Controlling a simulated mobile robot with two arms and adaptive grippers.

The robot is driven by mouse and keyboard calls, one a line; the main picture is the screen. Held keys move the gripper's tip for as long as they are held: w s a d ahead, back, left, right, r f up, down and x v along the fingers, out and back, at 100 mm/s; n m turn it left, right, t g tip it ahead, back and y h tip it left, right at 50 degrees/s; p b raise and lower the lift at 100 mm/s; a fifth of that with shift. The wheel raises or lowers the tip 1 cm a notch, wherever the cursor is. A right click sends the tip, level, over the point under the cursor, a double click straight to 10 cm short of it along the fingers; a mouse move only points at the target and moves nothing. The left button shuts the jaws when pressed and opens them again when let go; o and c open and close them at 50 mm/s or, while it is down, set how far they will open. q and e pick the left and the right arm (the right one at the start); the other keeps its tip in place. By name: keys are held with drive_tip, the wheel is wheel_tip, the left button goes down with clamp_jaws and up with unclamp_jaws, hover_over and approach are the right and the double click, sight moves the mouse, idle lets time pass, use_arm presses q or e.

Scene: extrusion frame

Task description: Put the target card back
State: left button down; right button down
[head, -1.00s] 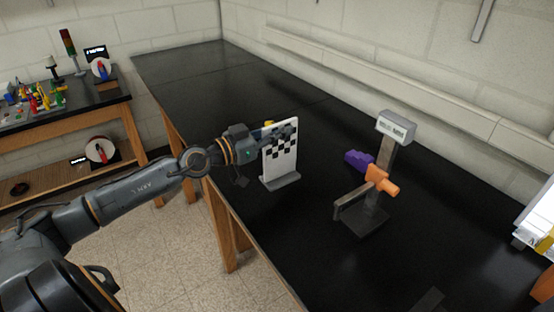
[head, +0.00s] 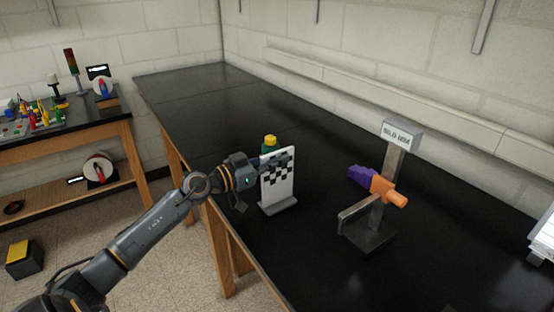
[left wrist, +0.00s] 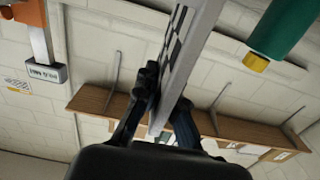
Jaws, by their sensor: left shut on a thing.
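The target card (head: 276,186) is a white upright panel with a black checker pattern and a grey foot (head: 278,207). It is over the near left edge of the long black table. My left gripper (head: 280,160) is shut on its upper part. In the left wrist view the card (left wrist: 190,50) shows edge-on between the two fingers of my left gripper (left wrist: 163,105). I cannot tell whether the foot touches the table. My right gripper is not in view.
A green bottle with a yellow cap (head: 270,142) stands behind the card. To the right is a grey stand with a sign (head: 401,135), holding an orange and purple part (head: 380,186). The black table top (head: 200,95) is clear at the far end.

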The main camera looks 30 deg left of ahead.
use_arm(q)
drive_tip(key=c, duration=1.5)
unclamp_jaws()
drive_tip(key=shift+f, duration=0.1)
drive_tip(key=shift+o, duration=0.2)
drive_tip(key=b+v, duration=0.1)
drive_tip(key=v, duration=1.1)
